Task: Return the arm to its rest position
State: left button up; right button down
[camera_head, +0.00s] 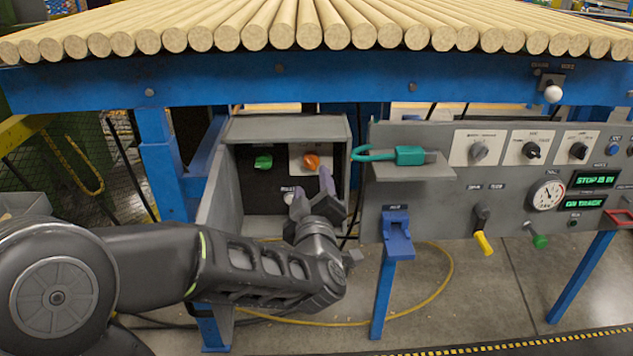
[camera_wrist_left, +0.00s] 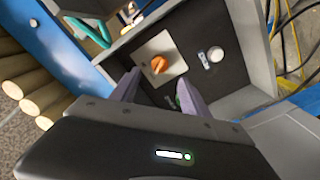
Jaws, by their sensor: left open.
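My left gripper (camera_head: 312,190) is in front of the open grey control box (camera_head: 338,128), its purple-grey fingers pointing into the opening. The fingers are apart with nothing between them, as the left wrist view (camera_wrist_left: 158,92) also shows. Inside the box are an orange knob (camera_head: 311,161) on a pale plate, a green knob (camera_head: 263,162) and a white knob (camera_head: 289,196) close by the fingers. In the left wrist view the orange knob (camera_wrist_left: 159,64) lies beyond the fingers, apart from them, and the green one is partly hidden by a finger. My right gripper does not show.
Wooden rods (camera_head: 310,25) lie above a blue beam (camera_head: 220,84). To the right, a grey panel (camera_head: 440,222) carries knobs, a gauge (camera_head: 547,195), a yellow-handled lever (camera_head: 483,240) and a shelf with a green-handled tool (camera_head: 410,155). A blue holder (camera_head: 397,238) sticks out below.

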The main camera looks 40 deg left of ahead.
pick_arm(q)
jog(key=d+f+m+g+h, duration=0.1)
jog(key=d+f+m+h, duration=0.3)
jog(key=f, duration=0.6)
jog(key=w+d+f+m+g+h, duration=0.1)
jog(key=d+f+m+g+h, duration=0.15)
jog(key=d+f, duration=0.6)
jog(key=d+f+m+g+h, duration=0.1)
jog(key=d+f+m+h, duration=0.25)
jog(key=f, duration=0.85)
jog(key=s+d+f+m+g+h, duration=0.2)
jog(key=s+d+f+g, duration=0.3)
jog(key=s+f, duration=0.45)
jog(key=s+d+f+m+g+h, duration=0.2)
jog(key=s+d+f+g, duration=0.1)
jog(key=s+d+f, duration=0.6)
jog(key=s+r+p, duration=0.2)
jog(key=r+p, duration=1.4)
jog(key=s+d+r+g+h+p, duration=0.1)
jog(key=s+r+p, duration=0.2)
jog(key=r+p, duration=1.3)
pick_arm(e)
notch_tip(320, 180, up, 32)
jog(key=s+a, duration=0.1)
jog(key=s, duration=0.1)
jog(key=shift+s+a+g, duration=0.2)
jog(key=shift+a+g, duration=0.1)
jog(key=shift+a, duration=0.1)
pick_arm(q)
jog(key=shift+w+f, duration=0.1)
